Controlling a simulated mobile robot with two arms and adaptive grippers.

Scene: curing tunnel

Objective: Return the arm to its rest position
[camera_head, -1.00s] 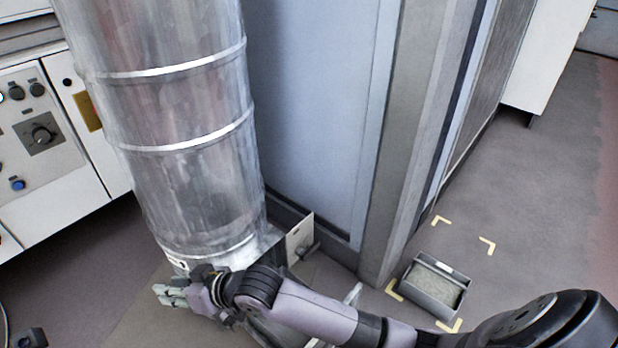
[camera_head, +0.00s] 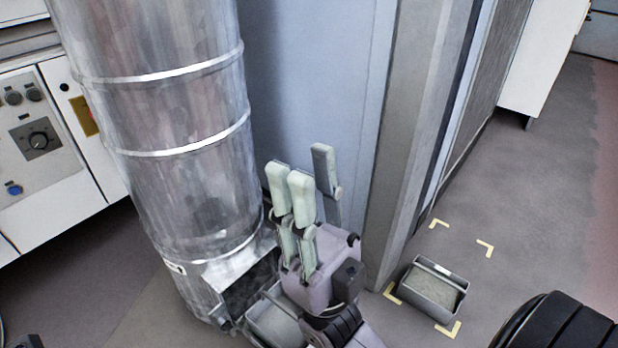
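My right gripper (camera_head: 304,168) is raised in front of the blue-grey panel, its pale fingers pointing up. The fingers stand apart with nothing between them. Part of my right arm shows at the lower right. My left gripper is not in view.
A large metal duct (camera_head: 175,130) stands left of the gripper, with a dark opening (camera_head: 250,285) at its foot. A grey bin (camera_head: 275,325) sits by the opening, partly hidden by my wrist. Another grey bin (camera_head: 432,290) stands on the floor among yellow corner marks (camera_head: 485,248). A control panel (camera_head: 40,140) is at left.

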